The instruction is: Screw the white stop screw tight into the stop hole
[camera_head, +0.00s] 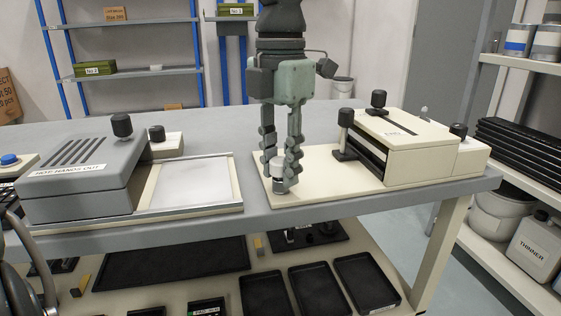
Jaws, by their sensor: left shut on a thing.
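My left gripper (280,178) points straight down over the cream base plate (325,162) right of the table's middle. Its two fingers are shut on the white stop screw (277,170), a small white-topped piece with a greyer lower part. The screw looks upright and sits at or just above the plate, near its front left corner. The stop hole is hidden under the screw and fingertips, so I cannot tell how deep the screw is.
A cream press unit (425,143) with black knobs stands on the plate to the right. A grey machine (85,175) and a framed pale panel (193,184) stand to the left. Black trays (315,290) lie on the lower shelf. The back of the table is mostly clear.

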